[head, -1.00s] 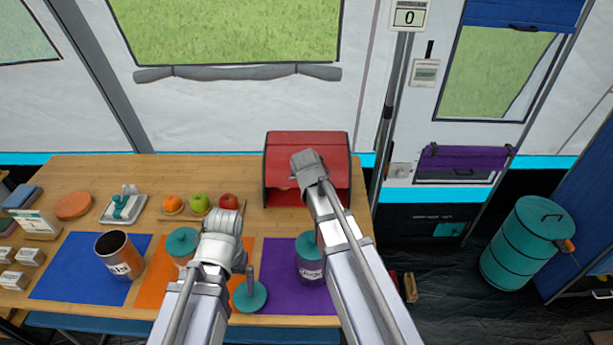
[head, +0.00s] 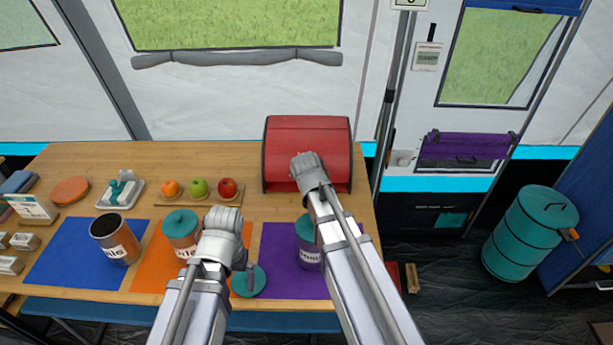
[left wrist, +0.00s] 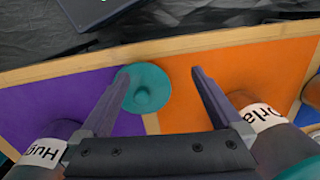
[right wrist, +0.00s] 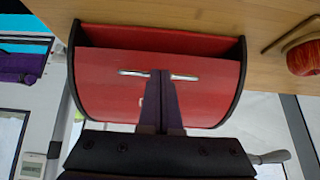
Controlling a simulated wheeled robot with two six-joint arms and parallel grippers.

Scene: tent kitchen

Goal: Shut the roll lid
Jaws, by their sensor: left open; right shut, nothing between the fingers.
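The red box (head: 282,150) stands at the back right of the table. Its curved red roll lid (head: 312,140) is mostly down. In the right wrist view the lid (right wrist: 110,95) has a silver handle bar (right wrist: 188,77), and a dark open gap shows between the lid's edge and the box's floor. My right gripper (right wrist: 160,75) is shut and empty, its fingertips at the handle; I cannot tell if they touch it. My left gripper (left wrist: 160,77) is open and empty above the front of the table, over a loose teal jar lid (left wrist: 146,90).
Jars stand on coloured mats: an open jar (head: 114,240) on blue, a lidded jar (head: 181,232) on orange, another (head: 307,242) on purple. Fruit on a board (head: 199,190) lies left of the box. A teal barrel (head: 530,235) stands on the floor at right.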

